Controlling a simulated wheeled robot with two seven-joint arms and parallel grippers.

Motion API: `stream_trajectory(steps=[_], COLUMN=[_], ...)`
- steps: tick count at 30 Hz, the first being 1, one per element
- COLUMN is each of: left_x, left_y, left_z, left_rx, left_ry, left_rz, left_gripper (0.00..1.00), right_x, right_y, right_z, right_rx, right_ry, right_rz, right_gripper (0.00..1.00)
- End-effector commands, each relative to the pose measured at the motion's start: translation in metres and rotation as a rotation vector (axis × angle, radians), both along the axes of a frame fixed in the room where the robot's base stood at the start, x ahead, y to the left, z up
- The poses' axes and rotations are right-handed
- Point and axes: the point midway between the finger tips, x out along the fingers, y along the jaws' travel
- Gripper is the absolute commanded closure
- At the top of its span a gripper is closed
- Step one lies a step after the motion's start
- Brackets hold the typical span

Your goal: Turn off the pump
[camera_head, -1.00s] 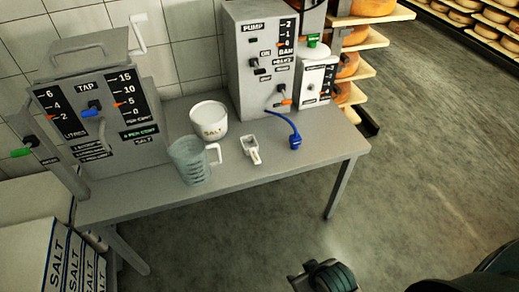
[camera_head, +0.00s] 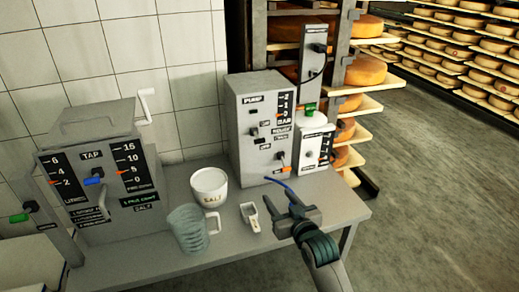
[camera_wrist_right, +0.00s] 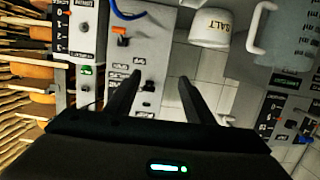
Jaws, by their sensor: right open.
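The pump (camera_head: 262,115) is a tall grey cabinet at the back right of the table, labelled PUMP. Its front has small dark switches with labels, a scale with an orange pointer, and an orange-tipped lever (camera_head: 281,157) low on the right. My right gripper (camera_head: 281,201) is open and empty, in front of the pump and over the table's right part. In the right wrist view the pump's face (camera_wrist_right: 150,55) lies beyond the parted fingers, and a dark switch (camera_wrist_right: 148,87) shows between them. The switch positions are too small to read. My left gripper is not in view.
A grey tap unit (camera_head: 95,180) stands at left. A white salt pot (camera_head: 208,186), a clear jug (camera_head: 187,230) and a small scoop (camera_head: 251,217) stand left of my right gripper. A blue hose (camera_head: 283,186) is partly hidden by it. Cheese shelves (camera_head: 365,108) stand behind.

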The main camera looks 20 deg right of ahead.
Motion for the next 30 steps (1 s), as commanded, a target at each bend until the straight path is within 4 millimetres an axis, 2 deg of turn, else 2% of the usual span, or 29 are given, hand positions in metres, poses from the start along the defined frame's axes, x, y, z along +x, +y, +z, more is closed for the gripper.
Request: stream_trajectory(steps=[1, 3, 7, 11, 23, 30], left_x=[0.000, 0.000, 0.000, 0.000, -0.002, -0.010], left_y=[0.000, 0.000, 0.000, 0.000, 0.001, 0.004], left_z=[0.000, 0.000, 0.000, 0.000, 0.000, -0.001], left_rx=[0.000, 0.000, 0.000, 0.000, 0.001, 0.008], left_ry=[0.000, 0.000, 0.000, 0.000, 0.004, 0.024], left_rz=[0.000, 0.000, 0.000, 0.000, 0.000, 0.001], left_gripper=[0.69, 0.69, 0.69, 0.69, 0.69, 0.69], right_x=[0.018, 0.035, 0.052, 0.055, 0.058, 0.079], right_y=[-0.003, -0.007, -0.011, -0.012, -0.012, -0.011], right_z=[0.019, 0.040, 0.062, 0.067, 0.067, 0.068], right_rx=[0.009, 0.019, 0.030, 0.031, 0.030, 0.030], right_ry=[-0.059, -0.125, -0.198, -0.215, -0.214, -0.213], right_rz=[-0.007, -0.013, -0.020, -0.022, -0.022, -0.022], right_gripper=[0.52, 0.52, 0.52, 0.52, 0.52, 0.52])
